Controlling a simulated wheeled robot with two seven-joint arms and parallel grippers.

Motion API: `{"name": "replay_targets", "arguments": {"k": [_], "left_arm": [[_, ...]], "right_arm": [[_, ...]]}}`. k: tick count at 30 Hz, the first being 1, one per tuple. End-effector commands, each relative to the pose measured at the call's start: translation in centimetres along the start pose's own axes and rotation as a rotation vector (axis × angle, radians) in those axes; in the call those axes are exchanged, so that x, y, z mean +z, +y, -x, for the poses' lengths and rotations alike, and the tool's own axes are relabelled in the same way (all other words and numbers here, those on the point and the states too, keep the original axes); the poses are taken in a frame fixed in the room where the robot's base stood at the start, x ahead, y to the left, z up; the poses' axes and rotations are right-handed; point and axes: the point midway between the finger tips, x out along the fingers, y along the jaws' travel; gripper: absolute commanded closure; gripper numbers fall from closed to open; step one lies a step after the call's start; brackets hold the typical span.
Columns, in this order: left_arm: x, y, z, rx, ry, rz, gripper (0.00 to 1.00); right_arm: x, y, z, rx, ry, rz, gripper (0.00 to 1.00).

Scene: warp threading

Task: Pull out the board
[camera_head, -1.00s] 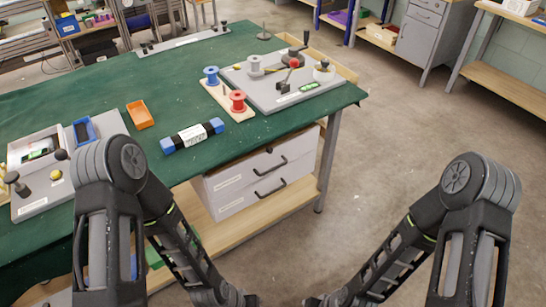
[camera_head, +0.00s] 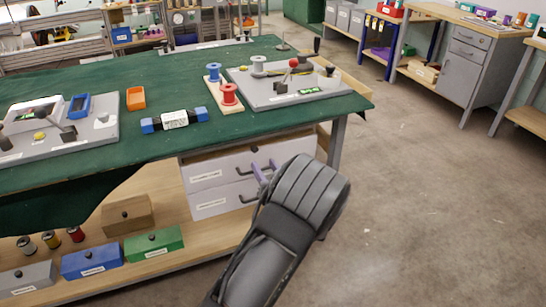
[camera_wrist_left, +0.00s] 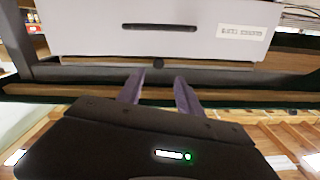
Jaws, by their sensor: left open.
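The board is a thin wooden panel (camera_head: 222,157) under the green tabletop, above the white drawers. A small black knob (camera_head: 254,149) stands at its front. In the left wrist view, which shows the drawer upside down, the knob (camera_wrist_left: 158,63) sits beyond and between my fingertips. My left gripper (camera_head: 264,172) is in front of the drawers, just below the knob in the head view. Its purple fingers (camera_wrist_left: 158,88) are apart with nothing between them, and a gap to the knob seems to remain. My arm hides part of the drawers. My right gripper is not in view.
The white drawers (camera_head: 210,205) have black handles near my fingers. On the green table (camera_head: 200,60) are a grey tray (camera_head: 335,90), red and blue spools, and an orange box (camera_head: 137,98). Colored boxes stand on the lower shelf (camera_head: 190,240). Floor to the right is clear.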

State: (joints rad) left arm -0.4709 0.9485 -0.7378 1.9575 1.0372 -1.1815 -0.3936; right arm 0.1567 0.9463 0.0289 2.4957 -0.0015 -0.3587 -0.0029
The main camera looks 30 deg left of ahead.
Motion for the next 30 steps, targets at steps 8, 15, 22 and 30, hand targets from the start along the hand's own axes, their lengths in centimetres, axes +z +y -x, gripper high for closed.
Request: {"name": "replay_targets", "arguments": {"k": [8, 15, 22, 30], "left_arm": [[0.1, 0.1, -0.1, 0.004, -0.003, 0.001, 0.57], [0.2, 0.1, -2.3, 0.004, -0.003, 0.002, 0.57], [0.3, 0.2, -5.9, 0.005, -0.003, 0.000, 0.57], [0.2, 0.2, -7.8, 0.006, -0.005, 0.001, 0.57]], "right_arm": [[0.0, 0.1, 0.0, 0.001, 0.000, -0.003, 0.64], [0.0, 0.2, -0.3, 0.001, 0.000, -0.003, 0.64], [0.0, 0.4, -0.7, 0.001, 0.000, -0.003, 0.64], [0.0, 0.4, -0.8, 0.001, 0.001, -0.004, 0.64]]}}
